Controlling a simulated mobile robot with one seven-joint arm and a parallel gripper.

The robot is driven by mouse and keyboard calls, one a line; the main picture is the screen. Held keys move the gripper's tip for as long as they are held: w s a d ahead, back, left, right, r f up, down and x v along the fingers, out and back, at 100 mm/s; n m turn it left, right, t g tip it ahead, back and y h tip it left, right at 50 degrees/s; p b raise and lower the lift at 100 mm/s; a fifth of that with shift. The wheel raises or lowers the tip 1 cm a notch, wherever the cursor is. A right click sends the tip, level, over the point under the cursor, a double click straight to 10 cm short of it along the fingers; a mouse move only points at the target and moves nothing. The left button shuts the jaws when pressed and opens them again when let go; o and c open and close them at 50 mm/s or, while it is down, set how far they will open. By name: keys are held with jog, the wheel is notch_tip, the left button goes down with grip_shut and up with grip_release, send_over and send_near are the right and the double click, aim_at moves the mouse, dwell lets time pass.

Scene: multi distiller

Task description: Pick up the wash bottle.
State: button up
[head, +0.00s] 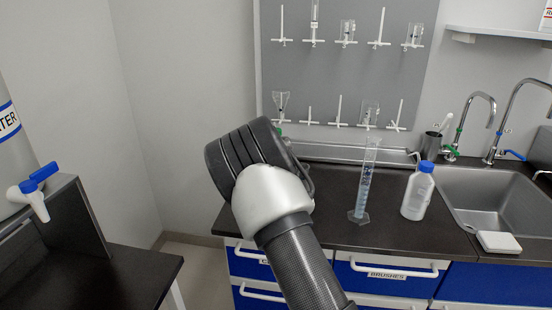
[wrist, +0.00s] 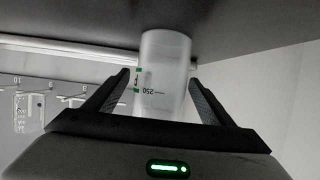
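A white wash bottle (head: 418,192) with a blue cap stands upright on the dark counter, left of the sink in the head view. My gripper is hidden behind my arm there. In the wrist view, which is upside down, my gripper (wrist: 160,75) is open around a translucent cylindrical vessel (wrist: 163,65) with green marks and "250" on it. The vessel stands on the counter between the fingertips, close to both. Its top is hidden by my gripper, so I cannot tell whether it is also a wash bottle.
A tall measuring cylinder (head: 366,185) stands left of the blue-capped bottle. The sink (head: 488,202) and taps are at the right. A peg rack (head: 345,75) hangs behind the counter. A dark bench (head: 120,272) with a tank is at the left.

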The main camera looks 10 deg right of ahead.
jog(key=c, duration=0.8)
jog(key=shift+r, duration=0.1)
jog(key=shift+c, duration=0.2)
